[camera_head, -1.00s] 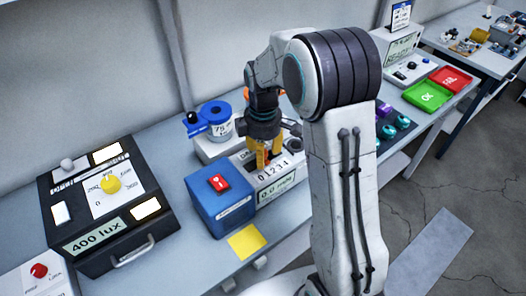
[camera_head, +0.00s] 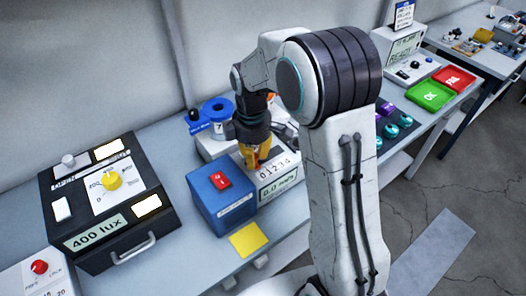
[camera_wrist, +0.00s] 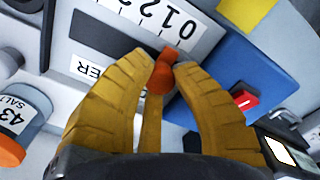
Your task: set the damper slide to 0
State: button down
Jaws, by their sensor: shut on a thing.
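The damper slide's orange knob (camera_wrist: 162,70) sits between the yellow fingers of my gripper (camera_wrist: 160,68) in the wrist view. My gripper is shut on it. The knob is at the right end of the dark slot (camera_wrist: 95,35) in that view, close to the 0 on the number scale (camera_wrist: 150,15). In the head view my gripper (camera_head: 257,168) points down over the damper unit, at the left end of its number scale (camera_head: 275,168). My fingers hide the knob there. The display (camera_head: 279,187) below the scale appears to read 0.0 m/s.
A blue box with a red switch (camera_head: 220,180) stands close on the left of the damper unit. A black 400 lux case (camera_head: 105,205) is further left. A yellow note (camera_head: 245,240) lies on the bench in front.

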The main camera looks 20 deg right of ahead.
jog(key=shift+s+a+f, duration=0.15)
jog(key=shift+a, duration=0.15)
jog(key=shift+d, duration=0.1)
jog(key=c, duration=1.4)
grip_release()
jog(key=shift+c, duration=0.2)
jog(key=o, duration=0.4)
jog(key=shift+r, duration=0.65)
notch_tip(320, 180, up, 11)
jog(key=shift+f, duration=0.1)
